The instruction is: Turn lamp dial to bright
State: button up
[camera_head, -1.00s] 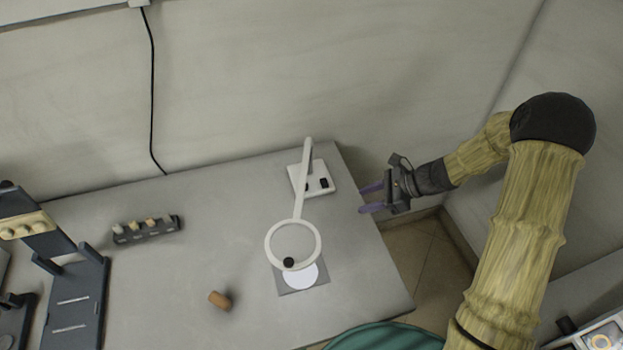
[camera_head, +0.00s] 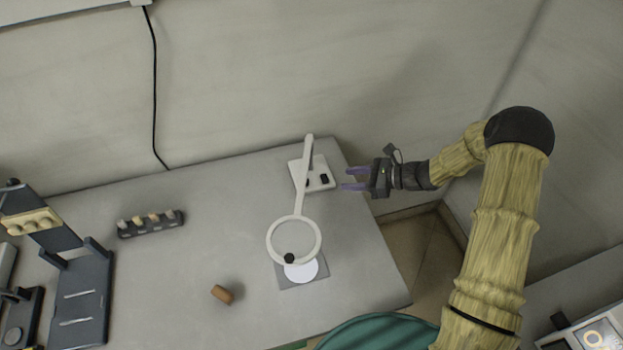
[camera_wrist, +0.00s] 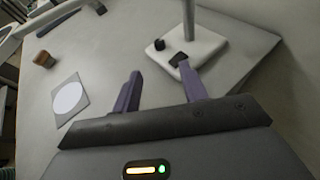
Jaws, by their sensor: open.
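The white lamp stands at the back right of the table, with its arm (camera_head: 302,190) reaching forward to a ring head (camera_head: 294,241). Its base (camera_head: 319,174) carries a dark control (camera_head: 324,179). In the wrist view the base (camera_wrist: 205,47) shows two dark controls, one a round knob (camera_wrist: 159,44) and the other a dark block (camera_wrist: 178,60) close to the right fingertip. I cannot tell which is the dial. My gripper (camera_head: 345,179) is open and empty, just right of the base, its fingers pointing left. In the wrist view the gripper (camera_wrist: 162,75) has its fingers apart, nothing between them.
A grey card with a white disc (camera_head: 302,271) lies under the ring. A brown cork-like cylinder (camera_head: 222,294) lies on the table. A dark rack (camera_head: 151,225) with several small pegs stands left. A green rounded thing (camera_head: 375,333) is at the front edge. The wall is close behind.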

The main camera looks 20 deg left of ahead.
aim_at(312, 186)
jog(key=p+x, duration=0.2)
jog(key=x, duration=1.1)
jog(key=shift+s, duration=0.15)
jog(key=shift+d, duration=0.1)
grip_shut()
